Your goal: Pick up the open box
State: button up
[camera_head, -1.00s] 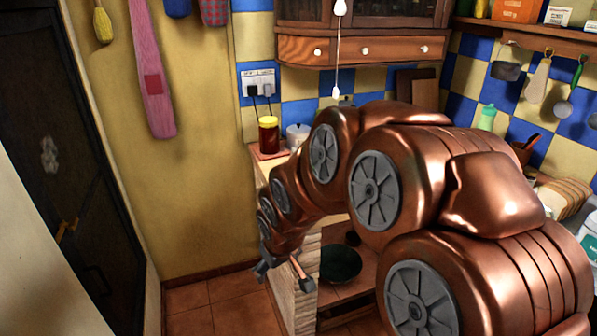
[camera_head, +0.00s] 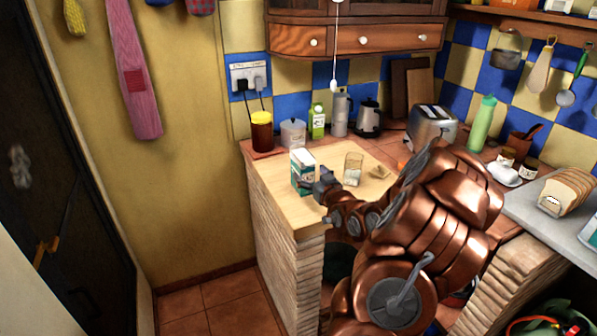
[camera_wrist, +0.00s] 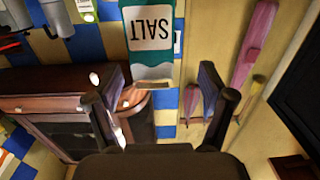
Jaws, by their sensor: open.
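The box (camera_head: 303,172) is a white and green carton near the left end of the wooden counter top (camera_head: 276,188). It stands upright. In the wrist view, the box (camera_wrist: 152,45) appears upside down with the word SALT on it, and its top edge looks brownish and open. My gripper (camera_head: 321,185) is just right of the box at the counter's front side. Its two fingers are spread and empty. In the wrist view, the box lies ahead between the fingers; I cannot tell whether either touches it.
A glass jar (camera_head: 353,169) stands close to the right of the box, with a small item (camera_head: 379,172) beyond it. The counter's front-left corner is clear.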

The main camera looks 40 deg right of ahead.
aim_at(303, 159)
jog(key=shift+d+r, duration=0.2)
jog(key=shift+d, duration=0.3)
jog(key=shift+p+x, duration=0.5)
jog(key=shift+x, duration=0.6)
jog(key=x, duration=0.1)
jog(key=p+x, duration=0.2)
jog(key=x, duration=0.1)
jog(key=shift+r, duration=0.3)
jog(key=shift+w+d+f, duration=0.1)
jog(key=shift+w+d, duration=0.1)
jog(key=shift+w, duration=0.35)
jog(key=shift+c, duration=0.4)
grip_shut()
